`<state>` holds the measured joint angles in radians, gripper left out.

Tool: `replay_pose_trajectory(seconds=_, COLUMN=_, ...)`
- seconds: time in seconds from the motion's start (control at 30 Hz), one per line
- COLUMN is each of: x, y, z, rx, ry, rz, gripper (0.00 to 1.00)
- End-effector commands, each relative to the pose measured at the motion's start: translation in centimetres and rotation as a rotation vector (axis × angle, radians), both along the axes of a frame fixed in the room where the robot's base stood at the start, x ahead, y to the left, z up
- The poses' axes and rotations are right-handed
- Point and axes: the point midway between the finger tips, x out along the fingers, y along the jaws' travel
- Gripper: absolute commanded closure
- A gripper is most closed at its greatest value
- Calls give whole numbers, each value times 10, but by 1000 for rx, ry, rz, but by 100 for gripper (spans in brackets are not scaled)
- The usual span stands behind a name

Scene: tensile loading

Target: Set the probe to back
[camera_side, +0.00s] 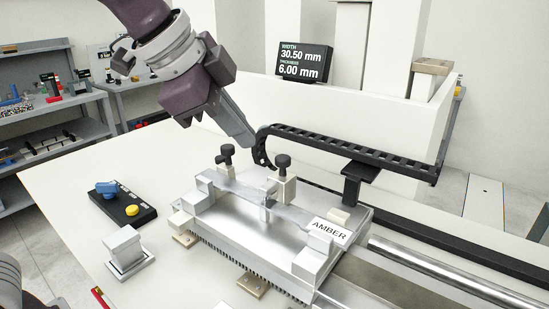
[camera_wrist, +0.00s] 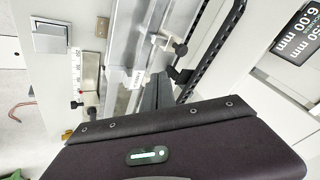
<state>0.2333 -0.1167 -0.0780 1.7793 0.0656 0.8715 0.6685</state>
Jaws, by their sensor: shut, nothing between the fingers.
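My gripper (camera_side: 250,140) is shut and empty, pointing down and right behind the metal fixture (camera_side: 225,228) in the side view. Its grey fingers show in the wrist view (camera_wrist: 160,92). I cannot tell for sure which part is the probe. Two uprights with black knobs (camera_side: 226,152) (camera_side: 283,162) stand on the fixture's far side, and a small metal post (camera_side: 268,203) stands at its middle, beside a flat clear or metal strip (camera_side: 245,196). My fingers are apart from the knobs in the side view, up and behind them.
A black box (camera_side: 122,207) with a blue knob (camera_side: 106,188) and a yellow button (camera_side: 132,210) lies at left, near a metal block (camera_side: 124,250). A black cable chain (camera_side: 350,145) arches close to my fingers. A display (camera_side: 304,63) reads 30.50 mm and 6.00 mm. An AMBER label (camera_side: 329,230) marks the fixture.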

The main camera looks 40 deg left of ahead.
Motion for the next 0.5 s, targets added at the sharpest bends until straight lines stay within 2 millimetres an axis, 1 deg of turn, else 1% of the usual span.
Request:
replay_pose_trajectory(seconds=0.17, x=-1, y=1, z=0, rx=-1, ry=0, rz=3, gripper=100)
replay_pose_trajectory(seconds=0.27, x=1, y=0, z=-4, rx=-1, ry=2, rz=4, gripper=100)
replay_pose_trajectory(seconds=0.37, x=9, y=-1, z=-15, rx=0, ry=5, rz=5, gripper=100)
replay_pose_trajectory(seconds=0.5, x=25, y=-4, z=-41, rx=0, ry=7, rz=6, gripper=100)
